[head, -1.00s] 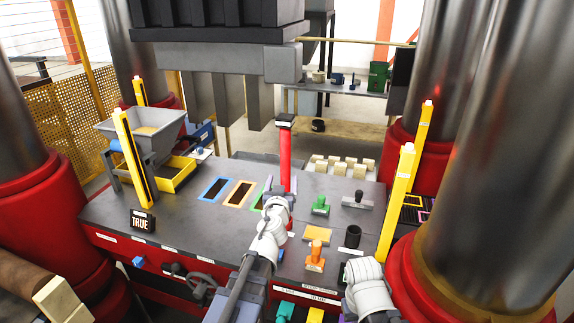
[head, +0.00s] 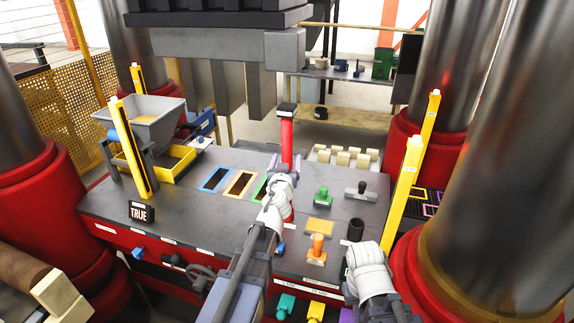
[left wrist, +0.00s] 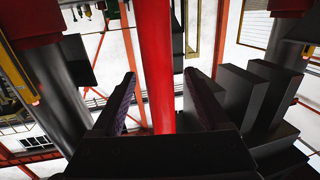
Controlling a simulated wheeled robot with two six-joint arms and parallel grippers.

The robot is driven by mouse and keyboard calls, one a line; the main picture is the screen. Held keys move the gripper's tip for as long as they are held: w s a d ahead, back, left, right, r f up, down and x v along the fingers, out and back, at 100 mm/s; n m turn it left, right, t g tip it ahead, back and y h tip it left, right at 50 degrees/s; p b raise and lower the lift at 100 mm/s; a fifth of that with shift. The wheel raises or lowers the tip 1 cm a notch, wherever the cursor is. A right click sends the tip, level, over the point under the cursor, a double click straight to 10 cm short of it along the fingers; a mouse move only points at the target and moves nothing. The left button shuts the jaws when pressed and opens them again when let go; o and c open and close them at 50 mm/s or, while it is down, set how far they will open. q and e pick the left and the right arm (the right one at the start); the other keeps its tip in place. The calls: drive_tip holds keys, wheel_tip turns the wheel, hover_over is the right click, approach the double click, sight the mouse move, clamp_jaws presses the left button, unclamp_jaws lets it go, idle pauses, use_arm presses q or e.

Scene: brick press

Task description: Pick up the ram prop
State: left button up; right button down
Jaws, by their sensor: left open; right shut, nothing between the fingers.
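The ram prop (head: 287,145) is an upright red post with a black top, standing at the back of the grey press table. In the left wrist view, the red post (left wrist: 156,45) runs up the middle, between the two dark fingers. My left gripper is open (left wrist: 160,88); gaps show beside the post. My right arm's white wrist (head: 369,262) is at the front right of the table, away from the post; its fingers are hard to make out.
The press block (head: 215,45) hangs behind the post. Yellow posts (head: 402,205) flank the table.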

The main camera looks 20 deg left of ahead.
use_arm(q)
drive_tip(key=w, duration=0.4)
drive_tip(key=shift+w+a, duration=0.3)
drive_tip(key=shift+a, duration=0.05)
drive_tip(key=shift+s, duration=0.15)
drive_tip(key=shift+c, duration=0.5)
clamp_jaws()
idle(0.4)
